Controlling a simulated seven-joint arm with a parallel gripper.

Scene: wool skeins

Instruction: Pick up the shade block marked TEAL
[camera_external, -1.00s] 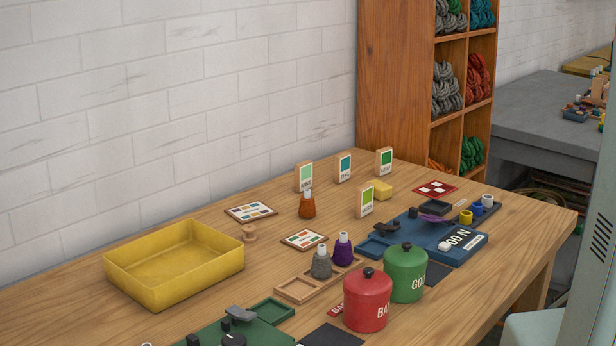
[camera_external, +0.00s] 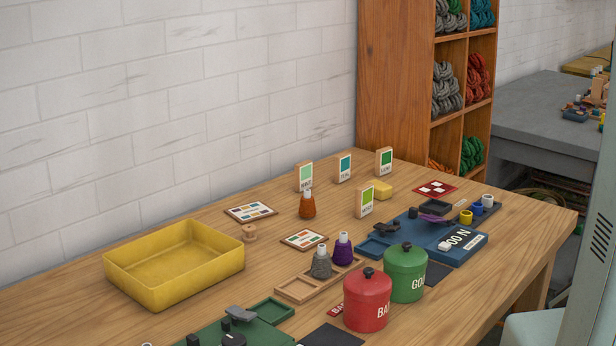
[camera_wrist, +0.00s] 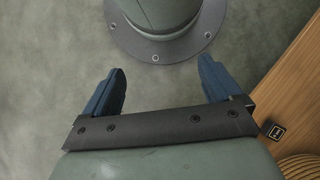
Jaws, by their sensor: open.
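The TEAL shade block (camera_external: 343,167) stands upright on the wooden table near the wall in the external view, between two other shade blocks. It has a wooden body and a white face with a teal square. My gripper (camera_wrist: 162,88) shows only in the wrist view; its two blue fingers are spread apart with nothing between them. The wrist view shows grey floor and a round bolted base beyond the fingers, with no shade block. The gripper's distance from the TEAL block cannot be told.
Other shade blocks stand at the left (camera_external: 304,177), at the right (camera_external: 384,161) and in front (camera_external: 365,201). A yellow block (camera_external: 381,190) and an orange cone (camera_external: 307,206) are close by. A yellow tray (camera_external: 225,262) and red (camera_external: 367,305) and green (camera_external: 405,275) canisters stand nearer.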

